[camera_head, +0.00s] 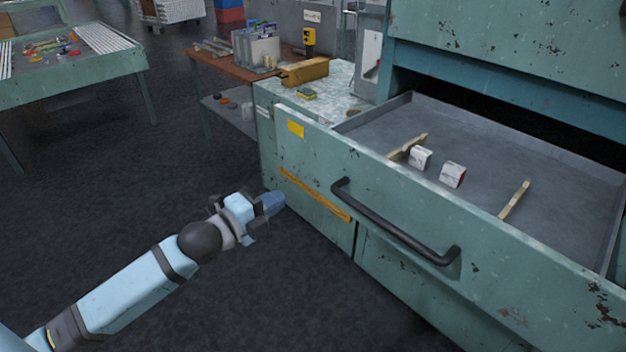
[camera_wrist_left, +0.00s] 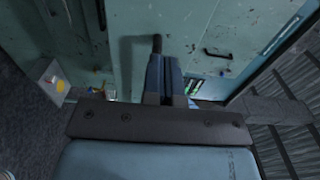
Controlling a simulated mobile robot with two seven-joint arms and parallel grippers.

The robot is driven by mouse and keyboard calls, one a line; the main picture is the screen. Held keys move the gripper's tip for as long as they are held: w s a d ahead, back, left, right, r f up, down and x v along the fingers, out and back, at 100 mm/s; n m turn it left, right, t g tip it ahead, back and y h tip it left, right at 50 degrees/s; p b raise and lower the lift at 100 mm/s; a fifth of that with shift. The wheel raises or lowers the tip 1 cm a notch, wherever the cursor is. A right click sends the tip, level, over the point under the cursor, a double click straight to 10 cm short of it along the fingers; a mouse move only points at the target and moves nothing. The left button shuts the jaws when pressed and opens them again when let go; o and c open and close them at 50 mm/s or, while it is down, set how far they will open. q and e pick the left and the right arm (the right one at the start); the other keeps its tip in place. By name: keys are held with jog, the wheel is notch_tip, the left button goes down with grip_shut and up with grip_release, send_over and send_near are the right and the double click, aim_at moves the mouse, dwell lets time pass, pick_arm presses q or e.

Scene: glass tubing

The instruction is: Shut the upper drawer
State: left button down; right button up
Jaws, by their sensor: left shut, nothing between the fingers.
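The upper drawer (camera_head: 400,170) of the green cabinet stands open in the head view. Its worn green front has a dark bar handle (camera_head: 392,222). Inside lie two small white boxes and two wooden pieces. My left gripper (camera_head: 276,203) is shut and empty, in front of the drawer front, left of the handle. I cannot tell whether the fingertips touch the front. My right gripper is not in view.
A side counter (camera_head: 345,88) with a yellow-brown box stands behind the drawer's left end. A wooden-topped table (camera_head: 215,65) is further left, and a green table (camera_head: 70,90) with tools is at the far left. Dark floor left of the drawer is clear.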

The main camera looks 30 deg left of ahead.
aim_at(330, 171)
pick_arm(q)
jog(key=p+x, duration=0.1)
jog(key=x, duration=1.1)
jog(key=shift+d+p, duration=0.1)
jog(key=shift+p, duration=0.25)
jog(key=shift+w+d+f, duration=0.1)
jog(key=shift+w+d, duration=0.05)
jog(key=shift+w, duration=0.35)
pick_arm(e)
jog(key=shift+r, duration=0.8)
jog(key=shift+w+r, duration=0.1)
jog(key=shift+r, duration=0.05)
